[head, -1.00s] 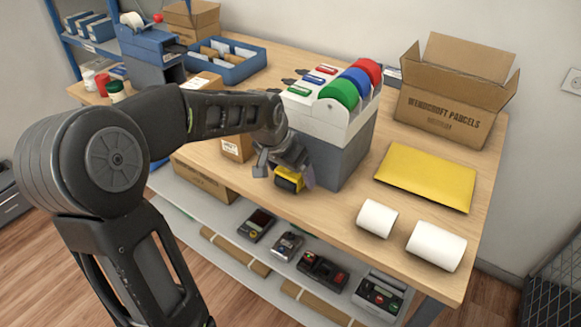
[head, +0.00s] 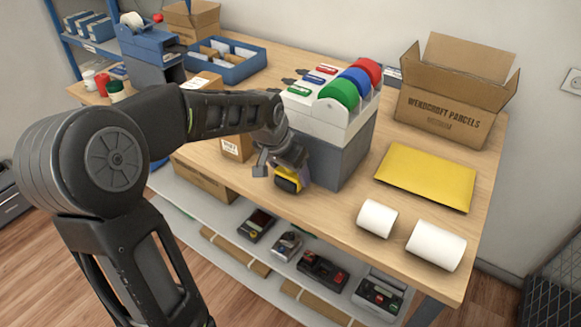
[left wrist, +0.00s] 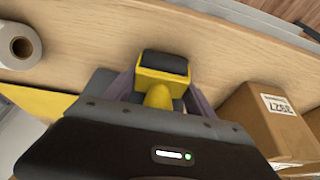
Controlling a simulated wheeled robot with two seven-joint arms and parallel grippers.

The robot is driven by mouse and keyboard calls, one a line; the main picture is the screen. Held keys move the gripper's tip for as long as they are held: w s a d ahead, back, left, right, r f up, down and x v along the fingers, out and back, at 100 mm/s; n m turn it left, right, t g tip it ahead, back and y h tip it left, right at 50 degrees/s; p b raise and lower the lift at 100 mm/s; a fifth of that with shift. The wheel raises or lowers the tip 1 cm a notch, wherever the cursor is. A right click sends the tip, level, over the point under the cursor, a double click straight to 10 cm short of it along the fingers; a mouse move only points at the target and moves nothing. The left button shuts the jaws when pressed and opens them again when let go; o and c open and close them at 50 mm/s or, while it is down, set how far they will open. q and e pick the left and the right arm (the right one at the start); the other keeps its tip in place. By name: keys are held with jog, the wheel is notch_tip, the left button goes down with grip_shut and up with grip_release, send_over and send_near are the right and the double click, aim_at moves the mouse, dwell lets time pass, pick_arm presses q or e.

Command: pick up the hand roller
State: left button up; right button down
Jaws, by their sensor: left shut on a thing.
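The hand roller, a yellow tool with a black end, shows in the head view (head: 287,184) at the front edge of the counter, just left of the grey dispenser base. It also shows in the left wrist view (left wrist: 162,68), standing out between the finger pads. My left gripper (head: 297,172) is shut on the hand roller; the wrist view shows a finger on each side of its yellow handle. The lower part of the tool's grip is hidden by the gripper. My right gripper is in neither view.
A tape dispenser (head: 340,140) with coloured rolls stands right beside my left gripper. A small carton (head: 236,146) is on its left. A yellow envelope (head: 427,177), white paper rolls (head: 436,246) and an open box (head: 445,105) lie to the right. A shelf (head: 190,207) with devices is below.

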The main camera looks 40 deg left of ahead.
pick_arm(q)
jog(key=shift+c, duration=0.7)
jog(key=shift+r, duration=0.1)
jog(key=shift+r, duration=0.8)
notch_tip(320, 180, up, 18)
jog(key=shift+f+p, duration=0.1)
jog(key=shift+p, duration=0.2)
notch_tip(320, 180, up, 8)
jog(key=p, duration=0.3)
jog(key=shift+r, duration=0.25)
jog(key=shift+f, duration=0.15)
